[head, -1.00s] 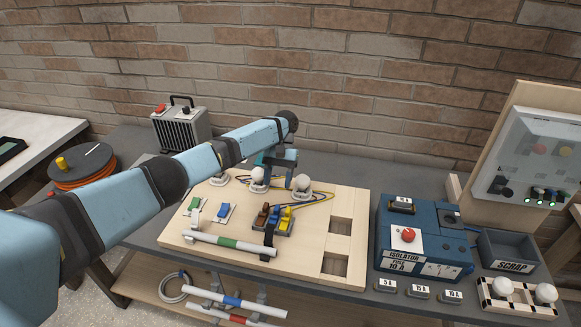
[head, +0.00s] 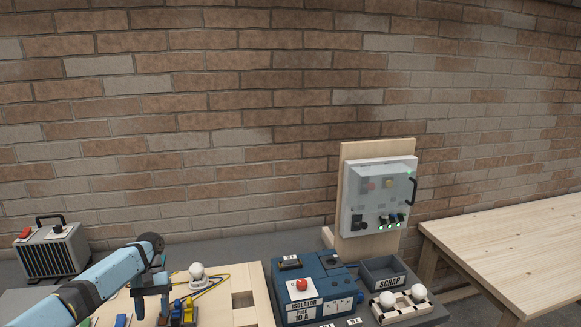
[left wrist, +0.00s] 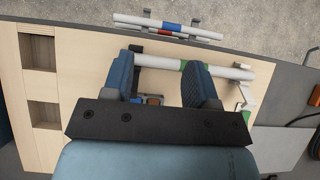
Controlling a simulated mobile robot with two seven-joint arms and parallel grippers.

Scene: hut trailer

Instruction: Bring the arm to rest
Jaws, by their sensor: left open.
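My left arm comes in from the lower left in the head view. My left gripper (head: 152,305) points down over the wooden board (head: 258,300), beside a white lamp (head: 197,276). In the left wrist view my left gripper (left wrist: 160,82) has its two dark fingers well apart, with nothing held between them. A white tube with a green band (left wrist: 165,62) lies on the board beyond and beneath the fingers. A coloured connector (left wrist: 150,99) shows partly between them, the rest hidden by the gripper body. My right gripper is in neither view.
A blue isolator box (head: 310,290) and a scrap bin (head: 383,271) stand right of the board. A grey panel (head: 380,200) stands behind them. A heater (head: 50,250) is at the left. A bare wooden table (head: 510,250) is at the right.

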